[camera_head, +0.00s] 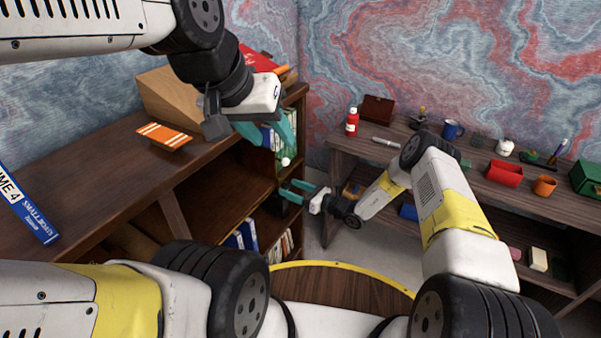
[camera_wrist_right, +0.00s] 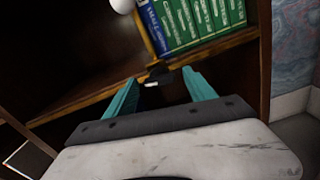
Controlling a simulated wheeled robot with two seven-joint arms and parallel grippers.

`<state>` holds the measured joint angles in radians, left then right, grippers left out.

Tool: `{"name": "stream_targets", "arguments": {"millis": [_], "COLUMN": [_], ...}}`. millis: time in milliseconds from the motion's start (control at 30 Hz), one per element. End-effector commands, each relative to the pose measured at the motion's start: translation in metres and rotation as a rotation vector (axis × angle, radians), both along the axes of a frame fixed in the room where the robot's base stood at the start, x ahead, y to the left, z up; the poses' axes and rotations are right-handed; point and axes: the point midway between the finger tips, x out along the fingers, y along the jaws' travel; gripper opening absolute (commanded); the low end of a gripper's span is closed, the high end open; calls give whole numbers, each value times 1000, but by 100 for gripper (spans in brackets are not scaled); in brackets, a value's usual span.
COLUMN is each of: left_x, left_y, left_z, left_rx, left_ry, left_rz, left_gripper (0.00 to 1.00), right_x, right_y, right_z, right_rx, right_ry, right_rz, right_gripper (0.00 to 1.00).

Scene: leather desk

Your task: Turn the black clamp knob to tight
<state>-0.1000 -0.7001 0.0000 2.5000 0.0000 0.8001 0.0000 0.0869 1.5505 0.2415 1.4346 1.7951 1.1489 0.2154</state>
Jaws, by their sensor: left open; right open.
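The black clamp knob (camera_wrist_right: 158,72) shows in the right wrist view at the edge of a wooden shelf, small and dark. I cannot tell its turn position. My right gripper (camera_wrist_right: 162,78) is open, its teal fingertips on either side of the knob; I cannot tell whether they touch it. In the head view my right gripper (camera_head: 289,190) reaches left to the shelf unit, and the knob is hard to make out there. My left gripper (camera_head: 268,135) is open and empty, higher up in front of the books. A white bulb (camera_head: 285,162) shows just below it.
The wooden shelf unit (camera_head: 215,190) holds books (camera_wrist_right: 195,20) close beyond the knob. A wooden desk (camera_head: 440,152) at right carries a red can (camera_head: 352,122), a blue mug (camera_head: 452,130) and a red box (camera_head: 503,173). A blue book (camera_head: 28,208) lies on the left top.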

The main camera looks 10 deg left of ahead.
Motion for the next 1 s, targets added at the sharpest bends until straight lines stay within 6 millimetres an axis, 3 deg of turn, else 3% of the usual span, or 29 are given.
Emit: {"name": "stream_targets", "arguments": {"millis": [300,633,1000], "left_x": [0,0,0], "left_y": [0,0,0], "left_z": [0,0,0], "left_rx": [0,0,0], "left_ry": [0,0,0], "left_rz": [0,0,0], "left_gripper": [45,45,45], "right_x": [2,1,2], "right_y": [4,4,3], "right_z": [0,0,-1], "right_rx": [0,0,22], "right_ry": [0,0,64], "right_rz": [-1,0,-3], "right_gripper": [64,1,1]}}
